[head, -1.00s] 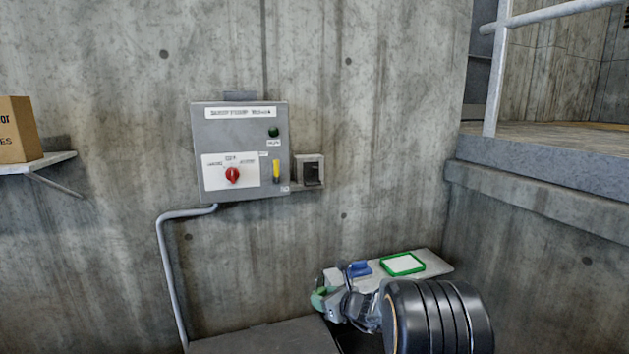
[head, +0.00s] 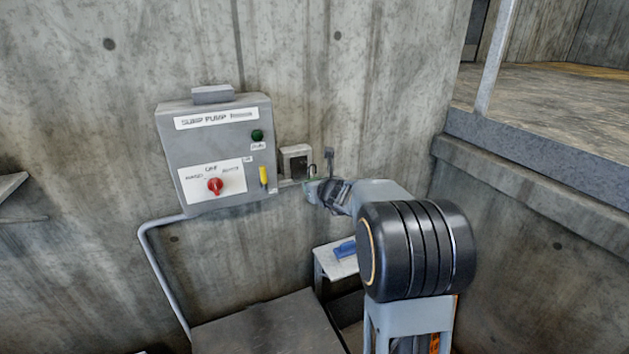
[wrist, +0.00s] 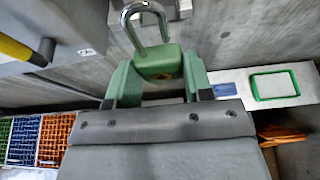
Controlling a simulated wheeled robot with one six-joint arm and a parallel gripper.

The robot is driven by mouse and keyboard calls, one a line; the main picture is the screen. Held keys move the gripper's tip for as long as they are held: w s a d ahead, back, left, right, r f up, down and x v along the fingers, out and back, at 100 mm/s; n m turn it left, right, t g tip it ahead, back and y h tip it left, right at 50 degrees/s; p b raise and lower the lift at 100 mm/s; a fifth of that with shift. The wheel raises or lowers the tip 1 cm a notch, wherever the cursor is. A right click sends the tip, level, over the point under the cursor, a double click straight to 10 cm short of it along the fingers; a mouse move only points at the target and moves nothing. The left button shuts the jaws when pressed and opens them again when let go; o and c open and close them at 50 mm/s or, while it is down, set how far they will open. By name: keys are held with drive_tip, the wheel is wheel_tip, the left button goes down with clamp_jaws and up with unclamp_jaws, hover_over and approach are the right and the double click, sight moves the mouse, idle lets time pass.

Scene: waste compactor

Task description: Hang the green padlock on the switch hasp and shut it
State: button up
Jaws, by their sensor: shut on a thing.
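My gripper (wrist: 158,88) is shut on the green padlock (wrist: 160,62), holding it by its body with the steel shackle pointing away from the jaws. The shackle looks raised; I cannot tell whether it is open. In the head view the gripper (head: 309,190) is just below and right of the small grey switch box (head: 296,160) beside the panel. The hasp is too small to make out clearly there. In the wrist view a grey metal part (wrist: 125,30) lies behind the shackle; I cannot tell whether they touch.
The sump pump panel (head: 215,150) has a red knob (head: 215,186), a green light (head: 257,135) and a yellow handle (head: 263,176). A shelf (head: 338,262) below holds a blue item (head: 344,248). A dark flat surface (head: 255,325) lies below the panel.

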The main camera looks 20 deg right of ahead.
idle(0.3)
approach(299, 171)
drive_tip(key=shift+w+d+f+p, duration=0.1)
drive_tip(key=shift+w+f+p, duration=0.2)
drive_tip(key=shift+w+f, duration=0.55)
drive_tip(key=shift+w, duration=0.1)
drive_tip(key=shift+b, duration=0.45)
idle(1.3)
drive_tip(key=shift+w+p, duration=0.9)
drive_tip(key=shift+w, duration=1.15)
idle(0.4)
drive_tip(key=shift+f+b, duration=0.2)
drive_tip(key=shift+b, duration=0.15)
idle(0.5)
drive_tip(key=o, duration=0.9)
drive_tip(key=shift+s, duration=0.1)
drive_tip(key=shift+d+f, duration=0.1)
drive_tip(key=shift+d, duration=0.05)
drive_tip(key=shift+c, duration=0.3)
